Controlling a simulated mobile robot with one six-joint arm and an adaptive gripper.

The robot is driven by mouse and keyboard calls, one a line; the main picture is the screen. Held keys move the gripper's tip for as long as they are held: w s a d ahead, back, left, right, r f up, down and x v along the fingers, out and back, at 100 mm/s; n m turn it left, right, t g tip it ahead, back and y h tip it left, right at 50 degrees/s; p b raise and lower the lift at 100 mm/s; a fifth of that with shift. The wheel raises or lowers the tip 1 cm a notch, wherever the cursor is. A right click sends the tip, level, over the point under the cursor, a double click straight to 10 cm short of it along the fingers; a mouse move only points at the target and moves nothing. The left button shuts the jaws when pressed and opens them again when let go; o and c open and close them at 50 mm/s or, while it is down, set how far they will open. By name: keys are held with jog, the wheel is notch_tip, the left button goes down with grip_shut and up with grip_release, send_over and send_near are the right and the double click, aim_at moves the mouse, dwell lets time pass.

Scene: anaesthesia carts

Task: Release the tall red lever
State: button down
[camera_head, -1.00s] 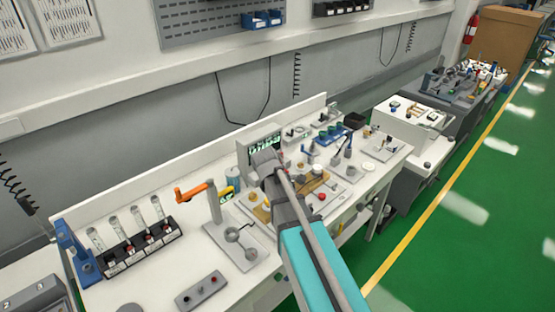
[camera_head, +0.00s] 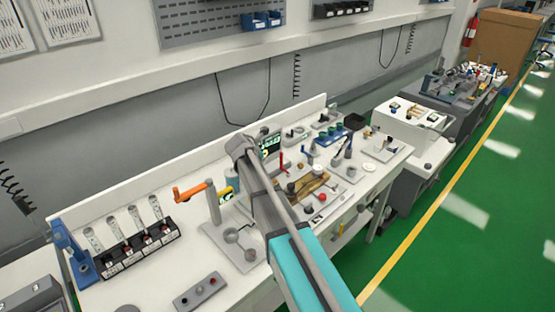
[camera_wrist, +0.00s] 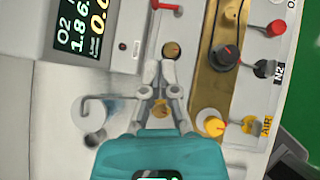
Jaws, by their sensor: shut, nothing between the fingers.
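The tall red lever (camera_head: 281,160) stands upright on the bench beyond my arm in the head view. In the wrist view, a red bar (camera_wrist: 165,6) at the top edge looks like part of it, cut off by the frame. My gripper (camera_wrist: 159,70) is shut and empty over the white panel in the wrist view, below a small brass knob (camera_wrist: 171,50) and apart from the red bar. In the head view my own arm hides the fingertips.
A monitor (camera_wrist: 94,35) is at the upper left of the wrist view. An orange-handled post (camera_head: 212,203) stands left of my arm.

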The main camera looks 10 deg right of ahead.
aim_at(281, 158)
jog(key=shift+w+a+r+n, duration=0.1)
jog(key=shift+w+a+n, duration=0.05)
jog(key=shift+w+n, duration=0.3)
jog(key=b+x, duration=0.7)
jog(key=x, duration=0.3)
jog(key=shift+w+d, duration=1.45)
jog(key=shift+d, duration=0.05)
jog(key=shift+d, duration=0.25)
jog(key=shift+w+m, duration=0.1)
jog(key=shift+m, duration=0.15)
